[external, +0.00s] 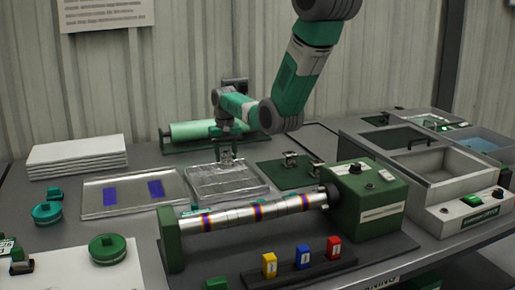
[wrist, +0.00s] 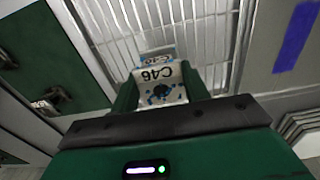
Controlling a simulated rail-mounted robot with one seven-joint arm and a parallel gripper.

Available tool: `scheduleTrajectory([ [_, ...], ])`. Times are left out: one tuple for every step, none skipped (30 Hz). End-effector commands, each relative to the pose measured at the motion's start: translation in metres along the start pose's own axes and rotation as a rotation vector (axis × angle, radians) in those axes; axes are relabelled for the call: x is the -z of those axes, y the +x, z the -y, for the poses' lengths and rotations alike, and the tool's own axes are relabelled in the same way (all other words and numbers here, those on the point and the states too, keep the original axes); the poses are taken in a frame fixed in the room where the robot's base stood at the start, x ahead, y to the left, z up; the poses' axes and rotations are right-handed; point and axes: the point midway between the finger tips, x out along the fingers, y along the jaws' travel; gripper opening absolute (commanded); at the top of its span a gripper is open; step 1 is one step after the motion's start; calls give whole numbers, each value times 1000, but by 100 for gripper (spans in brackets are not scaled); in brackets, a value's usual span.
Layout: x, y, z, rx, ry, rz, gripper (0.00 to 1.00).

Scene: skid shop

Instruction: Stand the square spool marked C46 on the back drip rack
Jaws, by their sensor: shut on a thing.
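My gripper (external: 226,152) is shut on the square spool marked C46 (wrist: 165,82), which sits between the two green fingers (wrist: 160,98). The C46 label reads upside down in the wrist view, with a blue patch on the spool's face. In the external view the gripper points down over the slatted rack (external: 245,185), a clear tray with pale bars at mid-table. The rack's bars (wrist: 205,20) show behind the spool in the wrist view. I cannot tell whether the spool touches the bars. The spool is small and hard to make out in the external view.
A clear tray with two purple patches (external: 130,205) lies left of the rack. A green mat with metal clips (external: 275,178) lies right. A green roller (external: 195,131) is behind; a striped roller machine (external: 370,205) stands in front. Sinks (external: 455,175) are far right.

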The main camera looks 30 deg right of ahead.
Motion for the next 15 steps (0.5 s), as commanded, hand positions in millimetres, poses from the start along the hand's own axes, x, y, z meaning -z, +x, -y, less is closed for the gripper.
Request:
scheduleTrajectory([
  [2,8,7,0,-4,2,29],
  [1,16,5,-1,-2,3,29],
  [1,23,5,0,-2,3,29],
  [1,28,5,0,-2,3,29],
  [1,32,5,0,-2,1,29],
  [1,34,5,0,-2,1,29],
  [1,36,5,0,-2,1,29],
  [1,36,5,0,-2,0,29],
  [2,36,5,0,-2,0,29],
  [2,36,5,0,-2,-1,29],
  [2,35,5,0,-2,-1,29],
  [2,35,5,0,-2,-1,29],
  [2,35,5,0,-2,-1,29],
  [2,35,5,0,-2,-1,29],
  [1,36,5,0,-2,0,29],
])
